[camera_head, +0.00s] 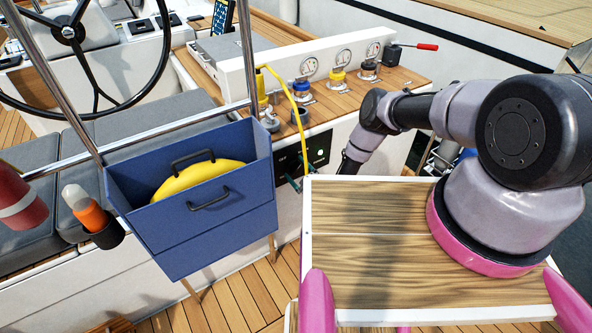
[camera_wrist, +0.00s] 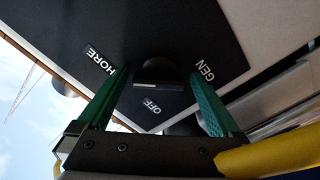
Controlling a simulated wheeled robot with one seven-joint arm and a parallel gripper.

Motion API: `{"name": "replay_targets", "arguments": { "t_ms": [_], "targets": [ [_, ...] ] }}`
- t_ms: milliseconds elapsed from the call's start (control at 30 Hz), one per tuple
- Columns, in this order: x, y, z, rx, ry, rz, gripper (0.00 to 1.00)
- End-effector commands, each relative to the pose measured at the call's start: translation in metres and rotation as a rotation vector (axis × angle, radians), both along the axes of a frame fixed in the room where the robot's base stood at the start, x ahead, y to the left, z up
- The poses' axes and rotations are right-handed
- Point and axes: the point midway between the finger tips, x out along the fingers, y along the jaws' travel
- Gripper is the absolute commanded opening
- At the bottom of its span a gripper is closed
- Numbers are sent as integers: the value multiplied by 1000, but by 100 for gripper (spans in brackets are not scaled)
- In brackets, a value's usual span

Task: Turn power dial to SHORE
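The power dial (camera_wrist: 157,72) is a dark round knob on a black panel in the wrist view. White labels surround it: SHORE (camera_wrist: 99,60), partly cut off, at left, OFF (camera_wrist: 151,106) below and GEN (camera_wrist: 205,71) at right. Which label the dial points to is hard to tell. My gripper (camera_wrist: 158,88) has its two green fingers apart, one on each side of the dial, with gaps visible between them and the knob. In the head view my gripper (camera_head: 300,178) is low in front of the black panel (camera_head: 318,149); the dial itself is not clear there.
A blue box (camera_head: 215,229) holding a coiled yellow thing stands left of my gripper. A yellow cable (camera_head: 287,88) hangs down near the panel. Winches and a red-handled lever (camera_head: 427,47) sit on the ledge above.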

Motion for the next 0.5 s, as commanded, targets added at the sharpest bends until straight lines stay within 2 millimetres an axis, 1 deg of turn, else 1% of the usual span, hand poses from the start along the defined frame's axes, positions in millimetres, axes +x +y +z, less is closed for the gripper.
{"name": "replay_targets", "arguments": {
  "t_ms": [133,233,500],
  "targets": [
    [-2,-2,0,0,-1,-1,100],
    [-12,-9,-1,-1,2,-2,100],
    [-57,-40,-1,0,3,-3,100]
  ]
}}
